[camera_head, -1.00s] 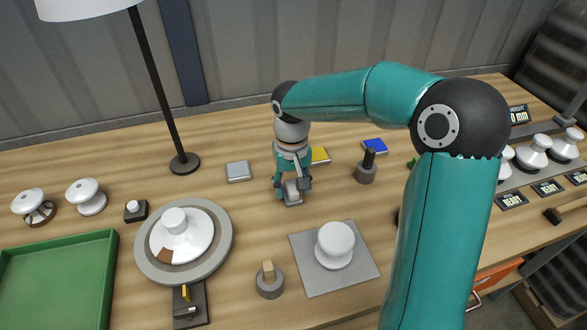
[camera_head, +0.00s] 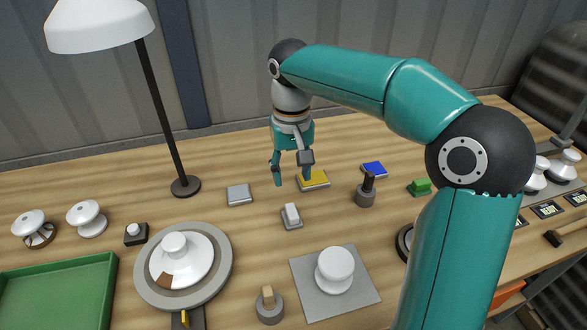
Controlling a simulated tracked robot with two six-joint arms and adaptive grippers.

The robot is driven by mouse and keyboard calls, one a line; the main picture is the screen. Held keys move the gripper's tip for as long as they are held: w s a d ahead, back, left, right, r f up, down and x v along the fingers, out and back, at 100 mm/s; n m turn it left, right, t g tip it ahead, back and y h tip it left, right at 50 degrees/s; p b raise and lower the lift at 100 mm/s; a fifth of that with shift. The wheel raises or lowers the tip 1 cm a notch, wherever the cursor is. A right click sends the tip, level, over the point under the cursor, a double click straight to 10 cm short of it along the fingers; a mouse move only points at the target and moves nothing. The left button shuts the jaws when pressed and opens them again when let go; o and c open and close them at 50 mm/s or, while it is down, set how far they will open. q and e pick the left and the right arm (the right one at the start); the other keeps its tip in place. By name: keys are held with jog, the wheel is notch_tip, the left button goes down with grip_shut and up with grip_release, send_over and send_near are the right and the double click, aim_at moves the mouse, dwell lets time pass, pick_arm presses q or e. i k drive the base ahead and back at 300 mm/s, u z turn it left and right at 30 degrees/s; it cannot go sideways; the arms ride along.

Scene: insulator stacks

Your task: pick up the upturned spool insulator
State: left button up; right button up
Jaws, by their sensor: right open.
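A white spool insulator (camera_head: 335,268) stands upright on a square grey mat (camera_head: 310,300) at front centre. Its wide rounded end is on top. A second white spool (camera_head: 87,217) and a brown-and-white one (camera_head: 33,229) stand at the left. My right gripper (camera_head: 291,179) is open and empty. It points down above the table, behind a small grey rocker switch (camera_head: 291,216) and well behind the mat. My left gripper is not in view.
A turntable (camera_head: 224,268) bears a white insulator with a brown patch. A green tray (camera_head: 112,290), a lamp (camera_head: 160,110) and a small peg holder (camera_head: 269,307) stand around.

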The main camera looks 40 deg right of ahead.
aim_at(333, 275)
jog(key=k, duration=1.5)
